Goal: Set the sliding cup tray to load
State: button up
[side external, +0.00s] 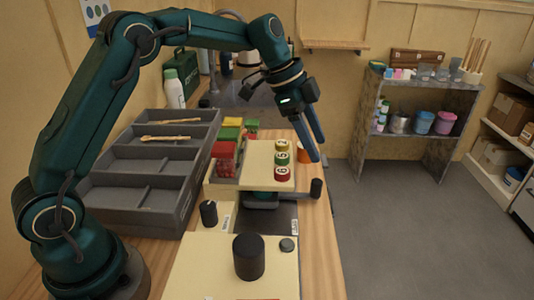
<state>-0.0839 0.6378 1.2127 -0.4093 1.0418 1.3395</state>
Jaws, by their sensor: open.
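My gripper (318,150) has blue fingers pointing down, over the right side of the wooden table; it looks open and holds nothing visible. A cream tray-like platform (258,160) stands below and left of it, and I cannot tell for sure that this is the sliding cup tray. Three round tokens, white (281,146), green (281,158) and red (282,173), lie in a row on its right part. A dark knob (316,188) sits at its front right. Small white labels (295,227) lie near the dark strip in front; their words are too small to read. An orange cup (304,154) is partly hidden behind the fingers.
Red packets (225,158) and green and yellow blocks (232,122) stand left of the platform. A grey compartment bin (150,196) with wooden tongs fills the table's left. A black cylinder (248,256) stands on the cream front board (200,275). A shelf (420,82) stands farther right.

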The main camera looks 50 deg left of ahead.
aim_at(317, 181)
jog(key=shift+n+g, duration=0.3)
jog(key=shift+g, duration=0.4)
notch_tip(317, 181, down, 6)
jog(key=shift+w+a+f, duration=0.15)
jog(key=shift+f, duration=0.05)
jog(key=shift+x, duration=2.25)
grip_shut()
jog(key=shift+r, duration=0.1)
